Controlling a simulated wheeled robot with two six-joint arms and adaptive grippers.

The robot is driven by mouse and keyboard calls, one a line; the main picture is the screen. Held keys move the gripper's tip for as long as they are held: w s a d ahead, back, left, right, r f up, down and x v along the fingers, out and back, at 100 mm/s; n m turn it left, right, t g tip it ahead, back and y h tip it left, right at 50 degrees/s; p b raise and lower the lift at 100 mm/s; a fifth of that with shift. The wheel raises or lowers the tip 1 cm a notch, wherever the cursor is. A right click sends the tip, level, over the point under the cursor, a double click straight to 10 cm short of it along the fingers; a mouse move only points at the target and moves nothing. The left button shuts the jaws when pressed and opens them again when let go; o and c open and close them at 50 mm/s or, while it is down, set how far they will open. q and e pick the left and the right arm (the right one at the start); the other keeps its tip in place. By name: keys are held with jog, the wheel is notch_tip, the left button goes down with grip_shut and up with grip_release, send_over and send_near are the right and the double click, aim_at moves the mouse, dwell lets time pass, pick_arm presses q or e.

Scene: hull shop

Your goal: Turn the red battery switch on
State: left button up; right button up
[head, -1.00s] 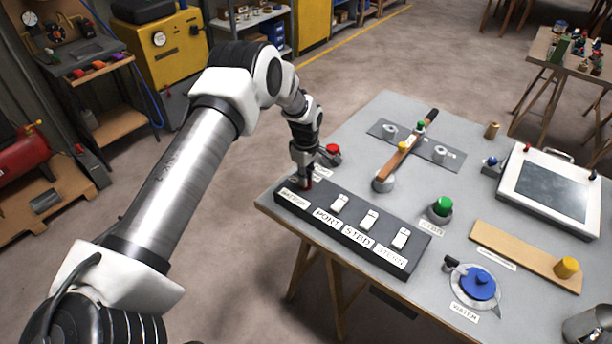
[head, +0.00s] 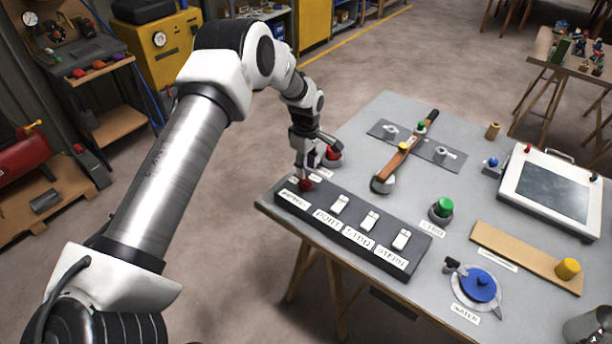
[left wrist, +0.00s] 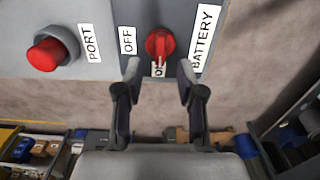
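The red battery switch (head: 305,184) is a round knob at the far left end of the dark switch panel (head: 345,225). In the left wrist view the red knob (left wrist: 160,43) has a raised ridge that looks to run up and down, its lower end at the ON label (left wrist: 158,69). The OFF label (left wrist: 127,40) is to its left and the BATTERY label (left wrist: 204,38) to its right. My left gripper (head: 310,172) is just above the knob. Its fingertips (left wrist: 160,72) are open and apart, with nothing between them. My right gripper is not in view.
A red button (head: 333,153) stands close behind my left gripper. White rocker switches (head: 369,220) line the panel. A wooden-handled lever (head: 405,152), a green button (head: 443,206) and a blue valve (head: 478,284) are farther right on the grey table.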

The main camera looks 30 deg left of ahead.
aim_at(306, 180)
pick_arm(q)
notch_tip(306, 180, up, 7)
jog(key=shift+s, duration=0.1)
dwell(0.5)
